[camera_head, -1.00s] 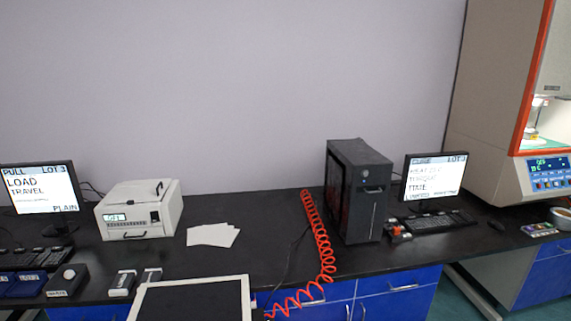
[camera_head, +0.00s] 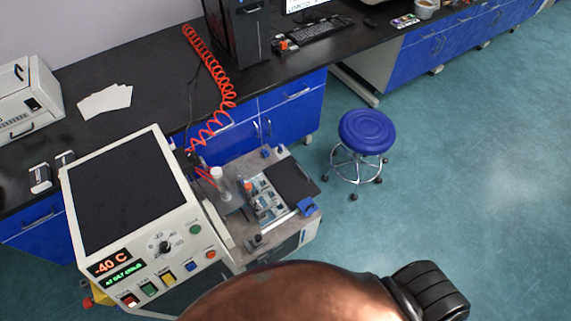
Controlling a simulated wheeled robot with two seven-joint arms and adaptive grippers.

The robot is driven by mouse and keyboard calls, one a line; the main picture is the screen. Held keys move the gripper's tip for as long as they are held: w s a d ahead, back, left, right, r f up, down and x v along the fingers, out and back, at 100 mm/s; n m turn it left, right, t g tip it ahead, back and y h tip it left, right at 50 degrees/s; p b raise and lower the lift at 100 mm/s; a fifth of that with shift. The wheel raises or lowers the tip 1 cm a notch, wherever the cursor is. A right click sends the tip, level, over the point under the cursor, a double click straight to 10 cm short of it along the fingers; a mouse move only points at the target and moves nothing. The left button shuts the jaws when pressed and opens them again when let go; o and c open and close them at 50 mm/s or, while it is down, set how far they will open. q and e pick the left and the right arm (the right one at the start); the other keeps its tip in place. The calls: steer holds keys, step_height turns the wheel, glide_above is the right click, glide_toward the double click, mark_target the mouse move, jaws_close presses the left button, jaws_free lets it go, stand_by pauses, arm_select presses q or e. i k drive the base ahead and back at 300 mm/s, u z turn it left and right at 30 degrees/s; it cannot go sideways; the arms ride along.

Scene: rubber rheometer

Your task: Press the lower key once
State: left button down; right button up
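The white machine (camera_head: 165,200) stands in the lower left of the head view, with a dark flat top and a sloped front panel. Along the panel's lower edge is a row of keys: a red key (camera_head: 129,299), a green key (camera_head: 149,289), a yellow key (camera_head: 168,279) and a blue key (camera_head: 190,267). Their small labels are too blurred to read, so I cannot tell which is the lower key. A display (camera_head: 109,263) reads -40 C in orange, with a green line below. A copper-coloured part of mine covers the bottom middle.
Right of the panel, a metal fixture (camera_head: 268,203) holds a white cylinder (camera_head: 220,182) and small parts. A round green button (camera_head: 194,230) and a red one (camera_head: 211,254) sit beside a dial (camera_head: 164,247). A blue stool (camera_head: 367,133) stands on open floor. A red coiled hose (camera_head: 214,75) hangs behind.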

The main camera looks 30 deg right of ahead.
mark_target(190, 266)
steer(key=k, duration=1.05)
steer(key=u, duration=0.75)
steer(key=i, duration=0.85)
steer(key=z, duration=0.5)
